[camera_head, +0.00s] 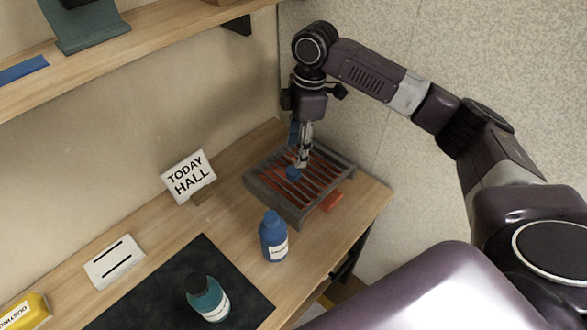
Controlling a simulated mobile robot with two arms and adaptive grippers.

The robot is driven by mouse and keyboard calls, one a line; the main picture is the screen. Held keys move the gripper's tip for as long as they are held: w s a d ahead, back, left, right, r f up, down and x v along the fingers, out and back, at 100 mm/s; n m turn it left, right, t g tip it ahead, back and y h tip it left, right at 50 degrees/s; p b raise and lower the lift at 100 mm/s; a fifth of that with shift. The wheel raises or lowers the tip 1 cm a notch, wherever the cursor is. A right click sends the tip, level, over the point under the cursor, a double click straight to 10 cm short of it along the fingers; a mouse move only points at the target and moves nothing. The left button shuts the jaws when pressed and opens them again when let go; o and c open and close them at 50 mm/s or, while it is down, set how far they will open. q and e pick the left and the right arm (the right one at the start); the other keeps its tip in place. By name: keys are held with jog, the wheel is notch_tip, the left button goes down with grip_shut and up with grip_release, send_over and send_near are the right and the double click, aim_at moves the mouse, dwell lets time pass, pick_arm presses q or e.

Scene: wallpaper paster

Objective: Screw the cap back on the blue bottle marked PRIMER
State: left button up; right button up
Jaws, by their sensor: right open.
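A blue bottle (273,240) with a white label stands upright on the wooden counter, in front of the grated tray. Its label is too small to read, and I cannot tell from here whether its narrow top is bare. My left gripper is not in view.
The grey tray (271,204) has reddish slots and sits near the wall corner. A teal bottle (208,301) with a black cap stands on a dark mat (150,289). A "TODAY HALL" sign (188,177), a white plate (115,261) and a yellow package (24,312) are left. A shelf (130,55) overhangs.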

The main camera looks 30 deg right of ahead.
aim_at(294, 170)
jog(key=shift+w+f, duration=0.2)
jog(key=shift+f, duration=1.6)
jog(key=f, duration=0.2)
jog(key=f+p, duration=0.1)
jog(key=f, duration=0.1)
jog(key=shift+w+a+f, duration=0.15)
jog(key=shift+a+f, duration=0.05)
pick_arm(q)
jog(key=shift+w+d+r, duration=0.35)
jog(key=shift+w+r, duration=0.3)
pick_arm(e)
jog(key=c, duration=0.8)
